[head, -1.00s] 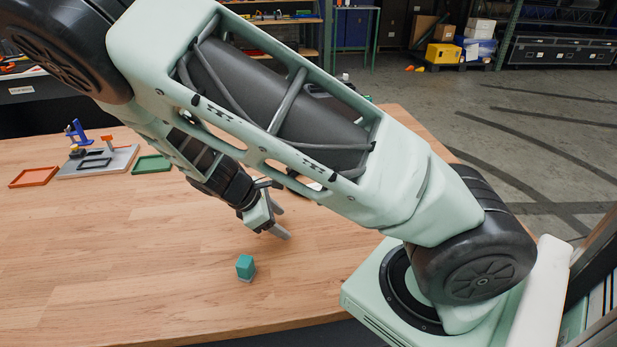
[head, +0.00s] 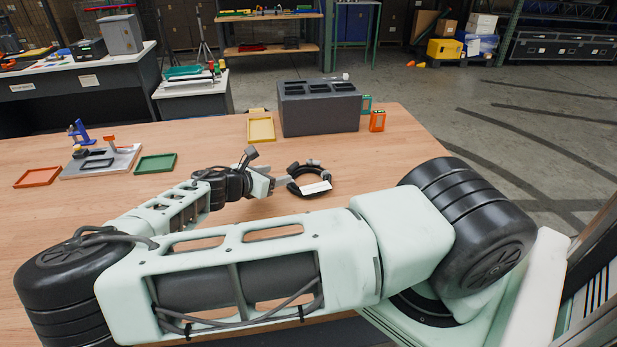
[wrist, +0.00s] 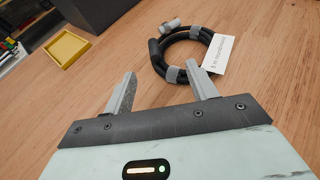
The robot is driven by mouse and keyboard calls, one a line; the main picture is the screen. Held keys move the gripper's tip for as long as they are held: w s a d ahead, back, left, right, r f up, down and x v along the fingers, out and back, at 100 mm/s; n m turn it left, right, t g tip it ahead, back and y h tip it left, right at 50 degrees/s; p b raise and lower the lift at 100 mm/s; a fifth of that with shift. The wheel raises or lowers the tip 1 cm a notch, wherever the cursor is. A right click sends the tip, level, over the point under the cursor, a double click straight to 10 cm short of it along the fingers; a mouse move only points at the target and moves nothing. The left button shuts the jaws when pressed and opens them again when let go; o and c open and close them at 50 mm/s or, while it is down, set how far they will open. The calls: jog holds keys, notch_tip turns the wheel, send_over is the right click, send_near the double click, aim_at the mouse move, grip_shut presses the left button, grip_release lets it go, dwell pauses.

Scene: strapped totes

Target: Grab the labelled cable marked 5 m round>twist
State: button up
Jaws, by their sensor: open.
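The labelled cable (head: 296,185) is a black coil with grey wraps and a white tag (head: 316,187), lying on the wooden table. In the wrist view the coil (wrist: 158,62) lies just ahead of my fingers, and its tag (wrist: 218,54) sticks out on the right with print too small to read surely. My gripper (head: 283,184) is low over the table at the left side of the coil. In the wrist view my gripper (wrist: 160,84) is open with nothing between its fingers. The right fingertip is close to the coil's near edge; I cannot tell if they touch.
A dark grey block with slots (head: 318,112) stands behind the cable, with a yellow tray (head: 261,130) and an orange box (head: 377,121) beside it. A green tray (head: 155,163), a red tray (head: 37,177) and a grey fixture (head: 100,163) lie at the left.

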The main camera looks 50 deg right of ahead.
aim_at(296, 169)
jog(key=p+x, duration=0.1)
jog(key=x, duration=0.4)
jog(key=shift+d+f, duration=0.1)
jog(key=shift+d, duration=0.05)
jog(key=p+x, duration=0.1)
jog(key=x, duration=0.1)
jog(key=p+x, duration=0.1)
jog(key=x, duration=0.2)
jog(key=shift+w+f, duration=0.1)
jog(key=shift+w, duration=0.1)
jog(key=c, duration=1.2)
jog(key=shift+c, duration=0.2)
